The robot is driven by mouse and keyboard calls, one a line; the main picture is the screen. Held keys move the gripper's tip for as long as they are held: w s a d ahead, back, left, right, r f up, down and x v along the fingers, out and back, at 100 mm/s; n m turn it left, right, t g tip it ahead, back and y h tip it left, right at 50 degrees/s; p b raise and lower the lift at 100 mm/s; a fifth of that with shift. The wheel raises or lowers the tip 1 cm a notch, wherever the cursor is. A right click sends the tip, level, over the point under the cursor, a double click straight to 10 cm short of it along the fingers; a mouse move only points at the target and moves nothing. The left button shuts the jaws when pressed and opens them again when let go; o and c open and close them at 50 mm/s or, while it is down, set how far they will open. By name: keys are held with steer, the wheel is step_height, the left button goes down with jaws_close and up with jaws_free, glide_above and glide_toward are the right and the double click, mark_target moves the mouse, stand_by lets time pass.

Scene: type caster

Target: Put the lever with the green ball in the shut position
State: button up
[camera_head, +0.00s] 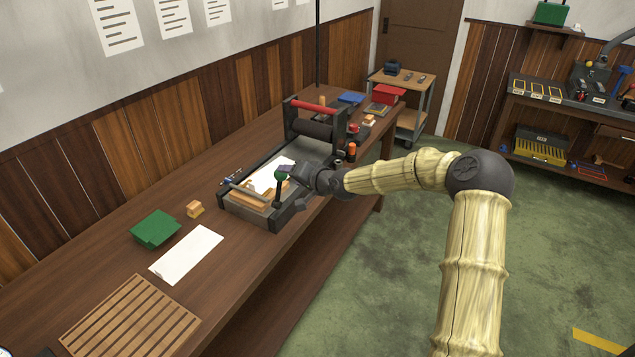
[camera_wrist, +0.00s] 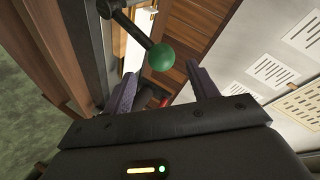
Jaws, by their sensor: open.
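The green ball (camera_head: 281,175) tops a dark lever (camera_head: 278,193) at the near side of a press bed (camera_head: 255,210) on the long bench. In the head view the lever stands roughly upright. In the wrist view the green ball (camera_wrist: 161,57) hangs on its dark rod (camera_wrist: 132,28), just beyond and between the fingertips. My gripper (camera_head: 289,172) is at the ball's right side in the head view. In the wrist view my gripper (camera_wrist: 163,80) has its two purple-grey fingers spread apart, with the ball not clasped. The lever's pivot is partly hidden.
The press's red-and-black roller (camera_head: 315,122) stands behind the lever. A green pad (camera_head: 155,229), a small wooden block (camera_head: 195,209), white paper (camera_head: 187,254) and a slatted rack (camera_head: 130,318) lie on the bench (camera_head: 110,260) at left. An orange bottle (camera_head: 351,152) stands near my wrist.

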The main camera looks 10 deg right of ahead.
steer(key=b+v, duration=0.1)
steer(key=v, duration=0.9)
steer(key=shift+s+d, duration=0.25)
steer(key=shift+d, duration=0.05)
steer(key=shift+r, duration=0.1)
steer(key=s+f+n+g+h+p, duration=0.1)
steer(key=s+f+n+g+h, duration=0.3)
steer(key=s+f, duration=0.6)
steer(key=s+d+r+g+h+p, duration=0.1)
steer(key=s+d+r+g+h, duration=0.1)
steer(key=s, duration=0.8)
steer(key=s+d+r+g+h, duration=0.2)
steer(key=s+d+r, duration=0.2)
steer(key=s, duration=0.6)
steer(key=shift+s+d+r+m+p, duration=0.25)
steer(key=shift+d+m+p, duration=0.1)
steer(key=shift+d, duration=0.55)
steer(key=shift+w, duration=0.15)
